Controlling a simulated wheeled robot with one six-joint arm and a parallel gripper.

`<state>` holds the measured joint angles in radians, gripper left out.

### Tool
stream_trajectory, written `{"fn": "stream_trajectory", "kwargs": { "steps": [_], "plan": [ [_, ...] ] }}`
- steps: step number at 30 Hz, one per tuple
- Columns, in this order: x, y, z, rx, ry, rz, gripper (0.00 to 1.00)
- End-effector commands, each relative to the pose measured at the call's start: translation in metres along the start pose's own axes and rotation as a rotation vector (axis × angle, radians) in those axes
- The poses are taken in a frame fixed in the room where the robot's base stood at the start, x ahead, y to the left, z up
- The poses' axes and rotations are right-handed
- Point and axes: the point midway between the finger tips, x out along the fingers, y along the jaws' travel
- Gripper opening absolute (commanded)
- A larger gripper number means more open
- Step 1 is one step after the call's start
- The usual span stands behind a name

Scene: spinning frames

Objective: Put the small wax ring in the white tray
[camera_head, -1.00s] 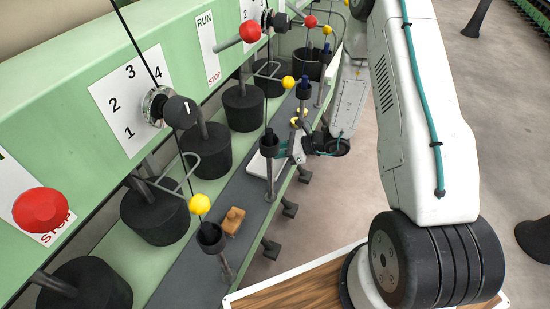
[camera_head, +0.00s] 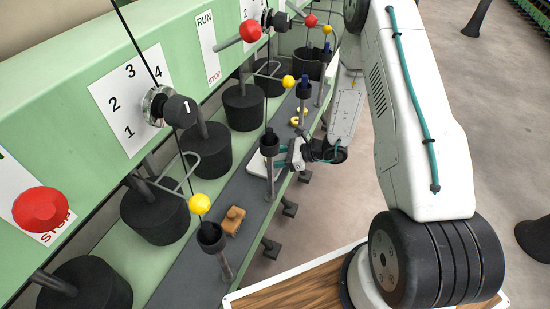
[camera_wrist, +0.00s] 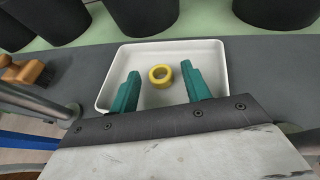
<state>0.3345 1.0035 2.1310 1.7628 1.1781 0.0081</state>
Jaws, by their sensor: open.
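The white tray (camera_wrist: 107,92) lies on the grey shelf, and part of it shows in the head view (camera_head: 257,168) beside a dark upright post. In the wrist view a small yellow wax ring (camera_wrist: 161,76) appears inside the tray's outline, seemingly on its floor. My gripper (camera_wrist: 160,82) has its two teal fingers apart over the tray, one each side of the ring with gaps. In the head view my gripper (camera_head: 284,150) is at the tray's far right side, and this ring cannot be made out there.
More yellow rings (camera_head: 296,121) lie farther along the shelf. A wooden brush (camera_head: 233,221) lies nearer on the shelf.

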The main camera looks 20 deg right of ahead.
Motion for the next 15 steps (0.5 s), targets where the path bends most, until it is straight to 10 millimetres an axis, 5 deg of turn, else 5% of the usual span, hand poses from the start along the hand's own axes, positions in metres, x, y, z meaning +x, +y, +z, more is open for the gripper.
{"fn": "stream_trajectory", "kwargs": {
  "steps": [15],
  "plan": [
    [-0.093,-0.001,0.001,0.001,0.0,-0.005,0.47]
  ]
}}
